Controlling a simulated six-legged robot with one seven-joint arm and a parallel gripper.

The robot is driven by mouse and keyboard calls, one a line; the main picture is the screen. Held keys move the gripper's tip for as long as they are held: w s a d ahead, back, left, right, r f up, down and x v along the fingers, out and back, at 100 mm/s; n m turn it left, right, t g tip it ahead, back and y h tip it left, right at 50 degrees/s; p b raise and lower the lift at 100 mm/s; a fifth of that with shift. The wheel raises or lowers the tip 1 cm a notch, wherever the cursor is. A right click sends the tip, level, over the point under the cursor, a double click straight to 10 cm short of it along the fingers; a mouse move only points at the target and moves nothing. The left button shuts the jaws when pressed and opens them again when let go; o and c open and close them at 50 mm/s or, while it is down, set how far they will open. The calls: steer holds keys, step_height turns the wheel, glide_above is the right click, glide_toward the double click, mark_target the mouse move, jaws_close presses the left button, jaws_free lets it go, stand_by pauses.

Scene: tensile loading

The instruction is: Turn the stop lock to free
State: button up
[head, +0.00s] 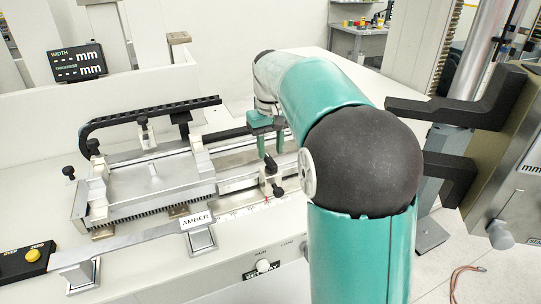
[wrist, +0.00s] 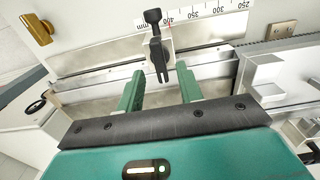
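The stop (head: 268,184) is a small pale block on the long scale rail in the head view, with a red pointer mark by the ruler. A black lever (head: 270,164) and a black knob (head: 278,191) sit on it; I take the lever to be the stop lock. In the wrist view the black lever (wrist: 159,60) shows a forked end, with the knob (wrist: 152,16) beyond it. My gripper (wrist: 159,74) is open, its two green fingers apart on either side of the lever's line. In the head view my gripper (head: 270,150) hangs over the stop; contact cannot be told.
A ruler (wrist: 205,14) runs along the rail. The slide with a black cable chain (head: 150,112) stands left. Black machine arms (head: 450,108) jut in from the right.

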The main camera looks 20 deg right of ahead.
mark_target(270, 161)
step_height(270, 161, up, 10)
steer(key=shift+r, duration=0.15)
steer(key=shift+s, duration=0.1)
stand_by(0.4)
steer(key=s+a+f+t, duration=0.1)
steer(key=s+a, duration=0.2)
steer(key=s, duration=0.3)
steer(key=s+a+f+t, duration=0.1)
steer(key=s+a+t, duration=0.1)
steer(key=s+a, duration=0.35)
steer(key=s+a+f+t, duration=0.2)
steer(key=s+f, duration=0.8)
steer(key=s, duration=0.4)
steer(key=shift+a+f+t, duration=0.15)
steer(key=shift+a+t, duration=0.15)
steer(key=shift+a, duration=0.05)
